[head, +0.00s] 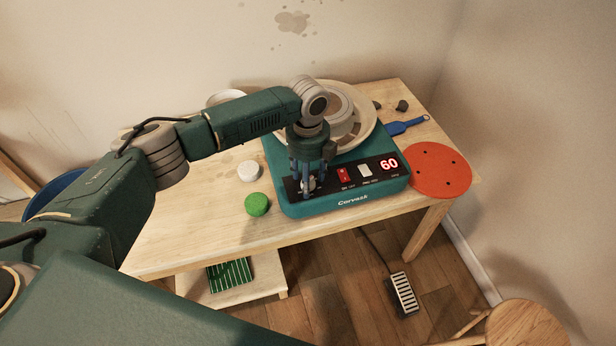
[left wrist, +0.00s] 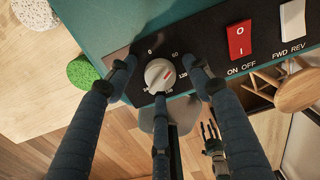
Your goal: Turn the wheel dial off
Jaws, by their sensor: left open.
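The pottery wheel's teal base (head: 380,190) stands on the wooden table, and its red display reads 60. My left gripper (head: 307,183) points down over the panel's left end. In the left wrist view its fingers (left wrist: 159,78) are open around the dial, one on each side and one below. I cannot tell whether they touch it.
A red on/off switch (left wrist: 240,40) and a white FWD/REV switch (left wrist: 292,22) sit right of the dial. A green sponge (head: 257,204) and a speckled white ball (head: 249,171) lie left of the base. A red disc (head: 440,170) lies at the right.

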